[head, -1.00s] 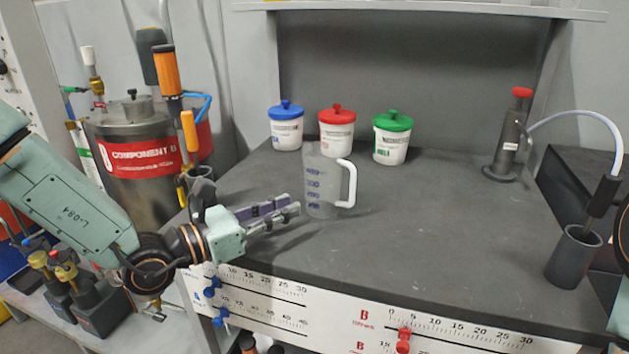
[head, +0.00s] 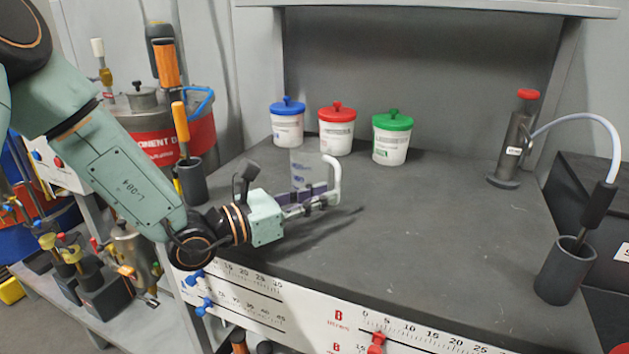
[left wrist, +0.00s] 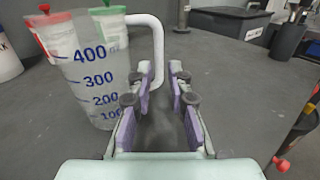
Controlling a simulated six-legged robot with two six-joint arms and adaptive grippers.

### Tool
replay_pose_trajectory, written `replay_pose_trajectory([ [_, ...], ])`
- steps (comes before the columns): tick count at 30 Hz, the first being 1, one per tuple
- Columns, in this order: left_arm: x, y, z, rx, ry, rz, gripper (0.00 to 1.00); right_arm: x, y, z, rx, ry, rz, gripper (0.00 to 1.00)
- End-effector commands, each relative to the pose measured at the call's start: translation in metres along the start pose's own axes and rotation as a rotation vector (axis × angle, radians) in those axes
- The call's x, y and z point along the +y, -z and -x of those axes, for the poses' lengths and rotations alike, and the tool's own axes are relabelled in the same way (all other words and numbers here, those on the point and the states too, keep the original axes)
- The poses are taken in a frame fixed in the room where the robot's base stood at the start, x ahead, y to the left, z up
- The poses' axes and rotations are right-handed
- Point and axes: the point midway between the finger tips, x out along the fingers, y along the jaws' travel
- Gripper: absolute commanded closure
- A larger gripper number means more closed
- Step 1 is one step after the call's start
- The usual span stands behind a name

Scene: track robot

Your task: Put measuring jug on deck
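The clear measuring jug (head: 301,160) with blue marks stands upright on the dark grey worktop (head: 420,230). Its white handle (head: 335,170) points right. My left gripper (head: 328,197) is beside the jug, and its fingers hide the lower part of the jug in the head view. In the left wrist view the jug (left wrist: 98,75) is left of the fingers. My left gripper (left wrist: 160,82) has its fingers apart, and the upright part of the handle (left wrist: 158,55) shows in the gap near the fingertips. Whether they touch it I cannot tell. My right gripper is out of view.
Blue-lidded (head: 287,122), red-lidded (head: 336,130) and green-lidded (head: 392,138) tubs stand behind the jug. A grey pump with a red cap (head: 515,140) and a dark cup (head: 567,270) stand at the right. The middle of the worktop is clear.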

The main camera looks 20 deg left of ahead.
Motion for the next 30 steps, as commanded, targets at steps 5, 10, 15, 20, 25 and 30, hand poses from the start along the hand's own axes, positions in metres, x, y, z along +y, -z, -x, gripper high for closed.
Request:
replay_pose_trajectory([
  [5, -0.001, -0.006, -0.018, 0.0, 0.003, -0.007, 0.81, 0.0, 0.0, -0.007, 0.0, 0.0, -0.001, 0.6],
  [10, -0.002, -0.007, -0.035, 0.001, 0.002, -0.005, 0.81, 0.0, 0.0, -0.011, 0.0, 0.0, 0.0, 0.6],
  [15, -0.003, -0.007, -0.045, 0.001, 0.001, -0.002, 0.81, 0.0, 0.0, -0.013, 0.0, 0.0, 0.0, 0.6],
  [20, -0.003, -0.008, -0.047, -0.001, -0.001, -0.001, 0.81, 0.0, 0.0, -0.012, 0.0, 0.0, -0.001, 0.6],
  [25, -0.004, -0.008, -0.047, -0.001, -0.001, -0.001, 0.88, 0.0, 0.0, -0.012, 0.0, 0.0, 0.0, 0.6],
  [30, -0.004, -0.008, -0.047, -0.001, 0.0, -0.001, 1.0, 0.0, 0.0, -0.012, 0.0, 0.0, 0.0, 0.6],
])
